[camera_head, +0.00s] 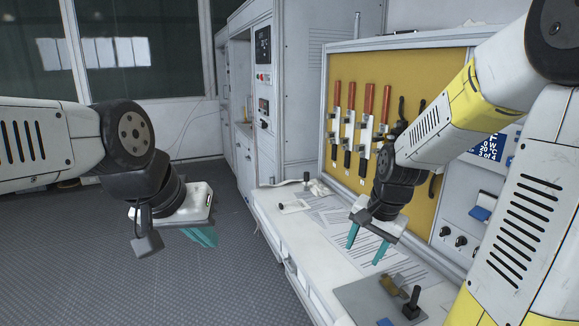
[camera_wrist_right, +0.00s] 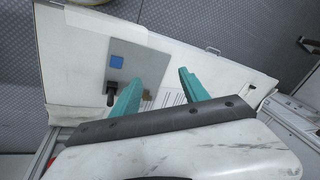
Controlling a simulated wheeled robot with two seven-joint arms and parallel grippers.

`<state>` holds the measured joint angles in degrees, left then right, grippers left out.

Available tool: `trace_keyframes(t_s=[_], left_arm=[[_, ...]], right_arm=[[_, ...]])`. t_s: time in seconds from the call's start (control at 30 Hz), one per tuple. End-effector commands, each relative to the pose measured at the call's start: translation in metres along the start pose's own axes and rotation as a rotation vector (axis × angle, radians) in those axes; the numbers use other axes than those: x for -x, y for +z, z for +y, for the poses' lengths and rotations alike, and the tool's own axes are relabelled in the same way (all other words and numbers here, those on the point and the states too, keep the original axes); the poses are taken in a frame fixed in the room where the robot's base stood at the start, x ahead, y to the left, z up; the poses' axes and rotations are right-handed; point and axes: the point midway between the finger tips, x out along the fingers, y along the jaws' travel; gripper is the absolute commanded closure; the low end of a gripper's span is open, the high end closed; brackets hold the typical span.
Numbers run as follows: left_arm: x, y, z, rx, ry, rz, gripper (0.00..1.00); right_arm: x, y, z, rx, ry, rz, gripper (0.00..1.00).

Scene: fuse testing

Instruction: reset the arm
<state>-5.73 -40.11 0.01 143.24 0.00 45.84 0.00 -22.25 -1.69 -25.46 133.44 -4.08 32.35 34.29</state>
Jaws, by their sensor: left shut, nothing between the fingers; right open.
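My right gripper (camera_head: 367,249) is open and empty, its two teal fingers pointing down above the white bench (camera_head: 277,224). In the right wrist view the fingers (camera_wrist_right: 158,90) stand apart with nothing between them. My left gripper (camera_head: 204,237) is shut and empty, held out over the dark floor to the left of the bench. My right arm comes in from the right and hides part of the panel behind it.
A yellow panel (camera_head: 343,68) with several red-handled fuse tools stands behind the bench. A grey plate (camera_head: 362,295) with a black lever (camera_head: 411,303) lies at the bench front; its blue square shows in the wrist view (camera_wrist_right: 117,62). Printed sheets (camera_head: 340,228) lie under the right gripper.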

Motion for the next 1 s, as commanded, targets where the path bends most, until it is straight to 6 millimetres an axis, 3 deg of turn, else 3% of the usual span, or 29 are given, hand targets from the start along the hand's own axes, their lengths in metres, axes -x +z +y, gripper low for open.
trace_keyframes(t_s=[0.03, 0.2, 0.4, 0.6, 1.0], left_arm=[[0.0, 0.0, 0.0, 0.0, 0.0, 0.0, 1.0], [0.0, 0.0, 0.0, 0.0, 0.0, 0.0, 1.0], [0.0, 0.0, 0.0, 0.0, 0.0, 0.0, 1.0], [0.0, 0.0, 0.0, 0.0, 0.0, 0.0, 1.0], [0.0, 0.0, 0.0, 0.0, 0.0, 0.0, 1.0]], right_arm=[[0.023, 0.008, -0.002, 0.058, -0.048, 0.011, 0.47], [0.084, 0.043, -0.004, 0.295, -0.148, 0.07, 0.47], [0.134, 0.082, 0.005, 0.543, -0.177, 0.177, 0.47], [0.151, 0.102, 0.011, 0.666, -0.16, 0.233, 0.47], [0.152, 0.104, 0.012, 0.68, -0.158, 0.238, 0.47]])
